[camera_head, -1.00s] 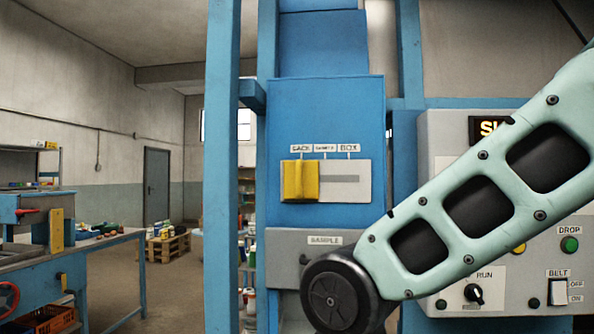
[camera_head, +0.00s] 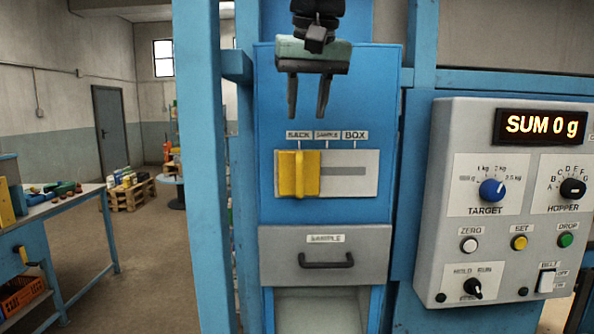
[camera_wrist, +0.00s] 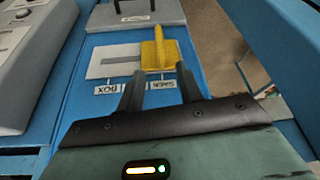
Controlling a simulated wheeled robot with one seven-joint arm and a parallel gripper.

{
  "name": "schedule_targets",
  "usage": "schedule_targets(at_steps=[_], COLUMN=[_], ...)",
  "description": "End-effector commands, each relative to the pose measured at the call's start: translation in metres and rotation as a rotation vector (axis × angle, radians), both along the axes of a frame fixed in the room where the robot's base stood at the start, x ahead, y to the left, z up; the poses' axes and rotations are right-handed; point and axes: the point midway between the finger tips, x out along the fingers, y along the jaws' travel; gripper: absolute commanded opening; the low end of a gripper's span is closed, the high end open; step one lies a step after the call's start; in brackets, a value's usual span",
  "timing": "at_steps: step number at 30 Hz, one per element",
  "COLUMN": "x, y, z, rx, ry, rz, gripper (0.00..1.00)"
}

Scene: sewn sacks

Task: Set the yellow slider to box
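The yellow slider (camera_head: 298,174) sits at the left end of its slot, under the SACK label, on a pale plate (camera_head: 364,165) on the blue machine. The labels SACK, SAMPLE and BOX run left to right above the plate; BOX (camera_head: 355,135) is at the right end. My gripper (camera_head: 307,112) hangs above the labels with its two fingers apart and nothing between them. In the wrist view the slider (camera_wrist: 158,52) is just beyond the fingertips, apart from them, and the slot (camera_wrist: 122,59) runs away to its left.
A grey SAMPLE drawer (camera_head: 280,255) with a dark handle is below the slider plate. A grey control panel (camera_head: 450,205) with knobs, buttons and a display reading SUM 0 g stands at the right. A blue post (camera_head: 204,170) rises to the left.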

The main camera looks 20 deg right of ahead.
Motion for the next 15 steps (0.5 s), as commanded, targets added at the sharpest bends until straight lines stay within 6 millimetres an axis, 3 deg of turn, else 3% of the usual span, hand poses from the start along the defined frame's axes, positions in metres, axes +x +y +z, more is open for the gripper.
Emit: schedule_targets(at_steps=[15], x=[0.040], y=[-0.004], z=[-0.098], rx=[-0.001], ry=[0.005], rz=[0.002], gripper=[0.36])
